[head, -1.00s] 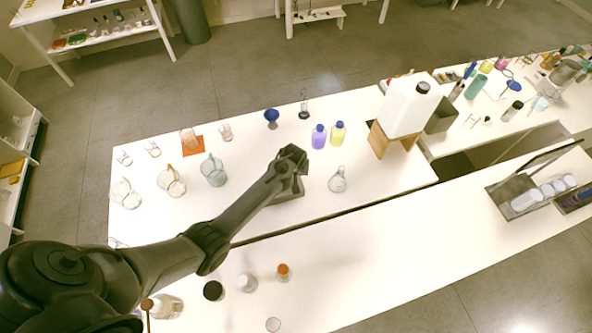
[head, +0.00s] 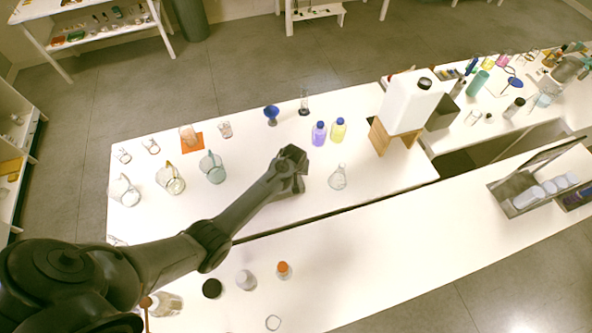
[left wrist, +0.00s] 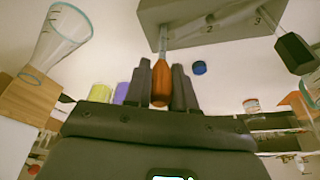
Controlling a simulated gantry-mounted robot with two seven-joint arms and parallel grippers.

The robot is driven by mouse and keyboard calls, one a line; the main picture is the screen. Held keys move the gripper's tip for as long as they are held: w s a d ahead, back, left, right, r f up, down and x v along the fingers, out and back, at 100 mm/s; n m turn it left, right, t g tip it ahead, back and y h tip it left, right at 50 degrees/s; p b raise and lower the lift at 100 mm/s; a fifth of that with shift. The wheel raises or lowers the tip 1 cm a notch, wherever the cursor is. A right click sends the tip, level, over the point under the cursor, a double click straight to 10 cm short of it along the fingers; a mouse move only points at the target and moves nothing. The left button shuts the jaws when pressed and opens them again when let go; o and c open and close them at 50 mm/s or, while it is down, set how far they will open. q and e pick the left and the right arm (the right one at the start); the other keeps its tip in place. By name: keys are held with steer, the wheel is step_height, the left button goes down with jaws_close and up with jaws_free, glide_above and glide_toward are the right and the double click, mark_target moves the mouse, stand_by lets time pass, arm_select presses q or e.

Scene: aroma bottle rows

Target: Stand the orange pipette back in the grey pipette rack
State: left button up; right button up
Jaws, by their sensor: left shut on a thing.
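My left gripper (left wrist: 163,88) is shut on the orange pipette (left wrist: 161,80), with a dark finger on each side of its orange handle. The pipette's thin pale shaft runs up the wrist picture to the grey pipette rack (left wrist: 222,26). The shaft overlaps the rack's edge left of the mark 2; I cannot tell whether it sits in a slot. A black-handled pipette (left wrist: 293,52) is at the rack near the mark 3. In the head view my left gripper (head: 292,168) is over the middle of the bench; pipette and rack cannot be made out clearly there. My right gripper is not in view.
A conical flask (head: 338,177) stands close to the right of my gripper. Purple (head: 318,134) and yellow (head: 338,130) bottles, a blue funnel (head: 271,115) and a white jug on a wooden stand (head: 380,138) are beyond. Glass beakers (head: 212,168) stand to the left.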

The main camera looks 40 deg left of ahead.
arm_select(q)
steer(key=shift+f, duration=0.25)
steer(key=shift+f+b, duration=0.7)
steer(key=shift+f, duration=0.05)
steer(key=shift+f, duration=0.1)
steer(key=o, duration=0.7)
steer(key=shift+p+v, duration=1.25)
steer(key=shift+p, duration=0.3)
steer(key=shift+p+v, duration=1.3)
steer(key=shift+p, duration=0.3)
